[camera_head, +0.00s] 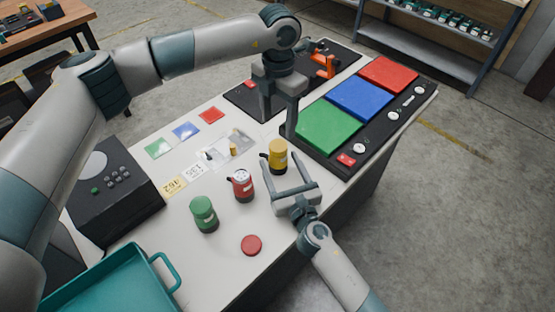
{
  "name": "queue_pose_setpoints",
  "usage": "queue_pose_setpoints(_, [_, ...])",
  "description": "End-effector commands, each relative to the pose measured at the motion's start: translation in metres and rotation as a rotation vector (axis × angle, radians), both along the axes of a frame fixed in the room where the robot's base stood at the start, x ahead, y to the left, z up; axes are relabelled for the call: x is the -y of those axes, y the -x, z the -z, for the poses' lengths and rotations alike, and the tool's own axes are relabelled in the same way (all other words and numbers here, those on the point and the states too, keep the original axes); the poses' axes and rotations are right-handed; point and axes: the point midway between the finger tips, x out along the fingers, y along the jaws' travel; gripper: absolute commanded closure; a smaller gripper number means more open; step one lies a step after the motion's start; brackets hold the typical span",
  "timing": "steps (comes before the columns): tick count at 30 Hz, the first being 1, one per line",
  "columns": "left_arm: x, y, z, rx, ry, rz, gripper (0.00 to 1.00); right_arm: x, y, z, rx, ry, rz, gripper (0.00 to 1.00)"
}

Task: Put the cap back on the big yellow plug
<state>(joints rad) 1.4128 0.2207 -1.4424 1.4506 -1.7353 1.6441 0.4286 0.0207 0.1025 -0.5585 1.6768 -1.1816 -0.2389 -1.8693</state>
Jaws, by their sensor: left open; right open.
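The big yellow plug (278,151) stands upright on the white table, with a dark lower part and a yellow top. I cannot tell whether a cap sits on it. My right gripper (284,163) is open, with its fingertips around or just short of the plug's near side; contact is unclear. My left gripper (279,127) is open, pointing down above and behind the plug, holding nothing. A round red cap (251,245) lies flat near the table's front edge. I see no separate big yellow cap.
A red plug (242,187) with a pale top face and a green plug (204,215) stand left of the yellow one. A black panel with coloured pads (361,97) lies right. A teal tray (113,277), dark console (112,190) and small yellow piece (234,149) are left.

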Motion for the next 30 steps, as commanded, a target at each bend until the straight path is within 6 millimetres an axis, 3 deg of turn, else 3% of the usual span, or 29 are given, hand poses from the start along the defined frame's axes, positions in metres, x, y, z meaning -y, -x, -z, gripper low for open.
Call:
queue_pose_setpoints(6, [0.0001, 0.0001, 0.0, 0.0, 0.0, 0.0, 0.44, 0.0001, 0.0, -0.0001, 0.0, 0.0, 0.0, 0.36])
queue_pose_setpoints(13, [0.0, 0.0, 0.0, 0.0, 0.0, 0.0, 0.44, 0.0001, 0.0001, -0.0002, 0.0, 0.0, 0.0, 0.91])
queue_pose_setpoints(15, [0.0, 0.0, 0.0, 0.0, 0.0, 0.0, 0.44, 0.0002, 0.0002, -0.0002, 0.0, 0.0, 0.0, 1.0])
queue_pose_setpoints(23, [0.0002, 0.0004, 0.0004, -0.001, 0.0, -0.072, 0.44, 0.0003, 0.0001, -0.0002, 0.0, 0.0, 0.0, 1.0])
queue_pose_setpoints(30, [0.0007, 0.0001, 0.0, 0.0, 0.001, -0.313, 0.44, 0.0003, 0.0001, -0.0001, 0.0, 0.0, 0.0, 1.0])
